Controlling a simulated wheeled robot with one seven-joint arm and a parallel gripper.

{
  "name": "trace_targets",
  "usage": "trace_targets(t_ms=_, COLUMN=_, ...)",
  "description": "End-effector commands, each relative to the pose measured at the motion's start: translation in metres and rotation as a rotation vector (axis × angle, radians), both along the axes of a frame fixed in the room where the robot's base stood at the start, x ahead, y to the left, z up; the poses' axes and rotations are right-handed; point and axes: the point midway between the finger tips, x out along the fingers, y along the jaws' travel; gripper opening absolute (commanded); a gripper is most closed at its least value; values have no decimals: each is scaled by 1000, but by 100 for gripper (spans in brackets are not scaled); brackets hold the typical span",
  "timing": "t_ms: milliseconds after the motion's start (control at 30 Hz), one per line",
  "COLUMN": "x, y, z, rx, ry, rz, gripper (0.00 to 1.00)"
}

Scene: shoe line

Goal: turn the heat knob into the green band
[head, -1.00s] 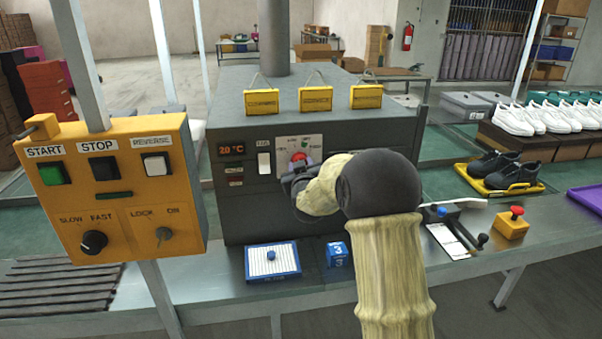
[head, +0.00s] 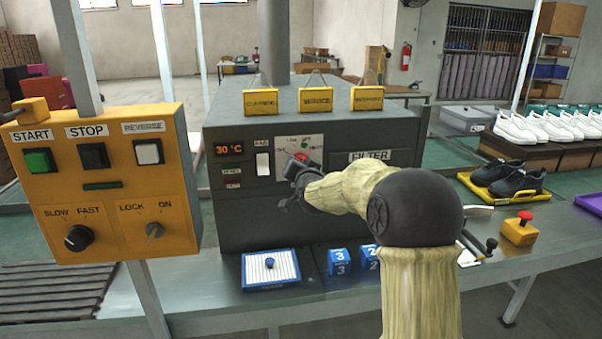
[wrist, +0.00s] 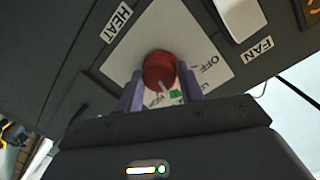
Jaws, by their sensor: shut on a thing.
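The red heat knob (head: 301,156) is on a pale dial plate (head: 284,172) on the front of the dark oven. The wrist view shows the knob (wrist: 158,66) between the two purple fingers of my gripper (wrist: 160,86), which is shut on it. A white pointer mark on the knob faces the lower edge, close to a small green patch (wrist: 176,97). The gripper partly hides the scale, so I cannot tell whether the pointer lies in the green. In the head view my gripper (head: 296,184) is at the dial. The oven display (head: 229,149) reads 30 °C.
A white fan switch (head: 262,164) is left of the dial. A yellow control box (head: 110,190) stands at the left. A blue-edged tray (head: 270,284) and blue number blocks (head: 338,261) lie on the bench below. A red-topped yellow button (head: 520,230) is at the right.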

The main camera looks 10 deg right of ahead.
Motion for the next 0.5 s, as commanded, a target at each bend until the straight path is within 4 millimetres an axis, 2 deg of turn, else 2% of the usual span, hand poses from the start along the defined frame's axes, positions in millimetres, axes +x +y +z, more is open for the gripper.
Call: trace_targets(t_ms=500, x=0, y=0, z=-2, rx=64, ry=5, rz=0, gripper=15)
